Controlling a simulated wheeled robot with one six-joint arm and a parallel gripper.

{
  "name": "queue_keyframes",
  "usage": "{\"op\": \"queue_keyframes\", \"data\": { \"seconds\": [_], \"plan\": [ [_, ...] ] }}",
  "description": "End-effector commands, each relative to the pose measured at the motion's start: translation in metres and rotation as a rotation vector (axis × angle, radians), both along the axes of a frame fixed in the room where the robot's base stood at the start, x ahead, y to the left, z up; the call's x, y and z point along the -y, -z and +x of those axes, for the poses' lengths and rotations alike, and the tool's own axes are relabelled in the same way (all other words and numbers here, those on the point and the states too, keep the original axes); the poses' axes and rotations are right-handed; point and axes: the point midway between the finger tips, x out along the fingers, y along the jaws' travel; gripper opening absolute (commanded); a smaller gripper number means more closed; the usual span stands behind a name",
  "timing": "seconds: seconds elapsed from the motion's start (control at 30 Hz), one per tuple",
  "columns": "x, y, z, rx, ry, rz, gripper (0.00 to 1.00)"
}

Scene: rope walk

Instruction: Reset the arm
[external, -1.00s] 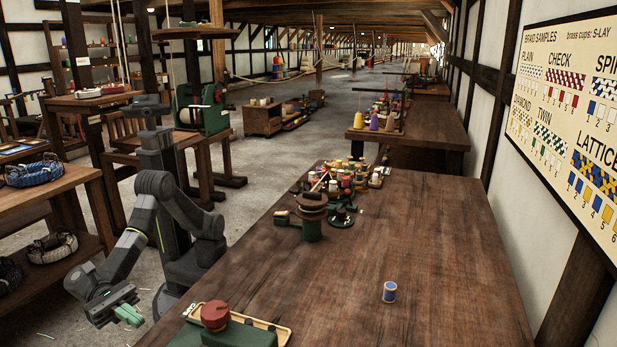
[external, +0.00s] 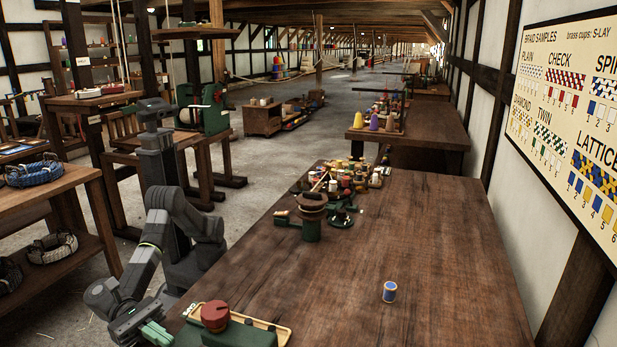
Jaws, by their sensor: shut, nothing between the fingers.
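My gripper (external: 157,334) shows at the lower left of the external view, with green fingers. It is shut and holds nothing. It is low beside the near left edge of the long wooden table (external: 420,250), just left of a green device with a red knob (external: 215,316). I cannot tell how far it is from the table edge. My arm is bent downward from its column.
A blue spool (external: 389,291) stands alone on the table. A green winder (external: 311,217) and a cluster of spools (external: 350,178) are farther back. A wooden shelf (external: 75,190) with coiled ropes stands at the left. The table's middle is mostly clear.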

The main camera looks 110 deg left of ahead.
Motion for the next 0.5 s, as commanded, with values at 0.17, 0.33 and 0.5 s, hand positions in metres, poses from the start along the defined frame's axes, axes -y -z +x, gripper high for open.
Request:
{"op": "queue_keyframes", "data": {
  "seconds": [0.17, 0.33, 0.5],
  "plan": [
    [0.003, -0.003, 0.028, -0.002, -0.002, 0.0, 0.0],
    [0.005, -0.001, 0.04, -0.001, -0.002, 0.0, 0.0],
    [0.006, 0.0, 0.044, -0.001, -0.002, -0.001, 0.0]
  ]
}}
